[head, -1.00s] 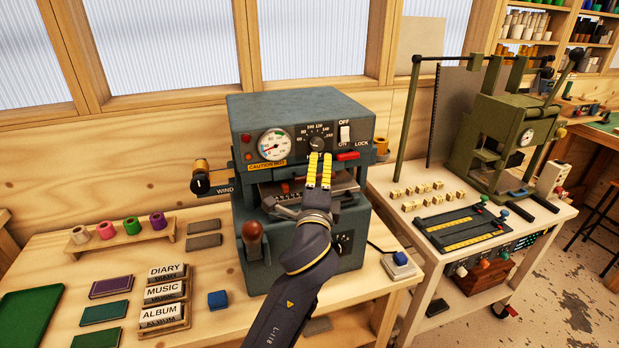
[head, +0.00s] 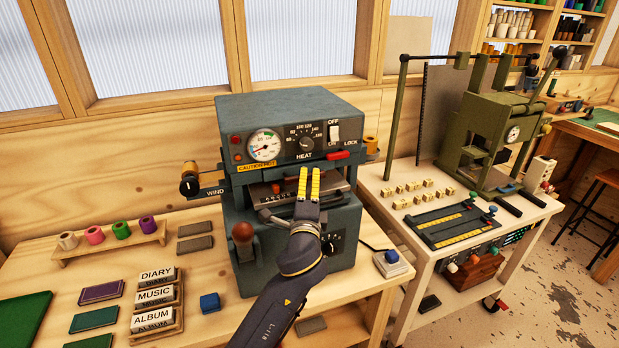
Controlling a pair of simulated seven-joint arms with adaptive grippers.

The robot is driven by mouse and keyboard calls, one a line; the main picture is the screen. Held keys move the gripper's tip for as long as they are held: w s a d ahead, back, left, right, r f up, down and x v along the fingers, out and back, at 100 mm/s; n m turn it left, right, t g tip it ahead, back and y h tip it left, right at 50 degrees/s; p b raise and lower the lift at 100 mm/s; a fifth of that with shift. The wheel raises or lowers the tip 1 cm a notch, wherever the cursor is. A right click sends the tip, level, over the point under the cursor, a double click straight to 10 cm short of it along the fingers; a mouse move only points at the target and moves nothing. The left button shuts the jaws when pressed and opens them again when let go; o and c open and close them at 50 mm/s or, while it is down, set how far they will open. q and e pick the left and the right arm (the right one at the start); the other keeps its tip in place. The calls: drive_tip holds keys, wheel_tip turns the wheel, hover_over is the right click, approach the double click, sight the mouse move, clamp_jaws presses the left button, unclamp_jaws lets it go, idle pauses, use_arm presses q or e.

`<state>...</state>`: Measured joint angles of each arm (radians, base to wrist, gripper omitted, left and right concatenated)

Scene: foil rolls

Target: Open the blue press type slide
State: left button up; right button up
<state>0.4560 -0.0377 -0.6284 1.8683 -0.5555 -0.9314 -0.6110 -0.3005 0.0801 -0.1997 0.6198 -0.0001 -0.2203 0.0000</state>
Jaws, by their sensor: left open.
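The blue press (head: 290,108) is a blue-grey machine on the wooden bench, with a gauge, a heat dial and a red lock lever (head: 340,155) on its front. Its type slide (head: 278,197), a dark strip with small letters, shows in the opening below the panel, with a grey bar handle (head: 268,217) at its front. The slide looks pushed in. My left gripper (head: 309,172) is open, its two yellow fingers pointing up in front of the opening, empty. It hides the slide's right part; I cannot tell whether it touches the handle. My right gripper is not in view.
A dark red knob handle (head: 242,232) sticks out at the press's lower left. A blue button box (head: 391,262) stands to its right. Labelled type blocks (head: 156,296) and a spool rack (head: 108,242) lie left. A green press (head: 495,135) stands on the right cart.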

use_arm(q)
drive_tip(key=shift+w+d+r, duration=0.1)
drive_tip(key=shift+w+r, duration=0.05)
drive_tip(key=shift+w, duration=0.5)
drive_tip(key=shift+w+r, duration=0.1)
drive_tip(key=shift+w, duration=0.55)
drive_tip(key=shift+c, duration=0.4)
clamp_jaws()
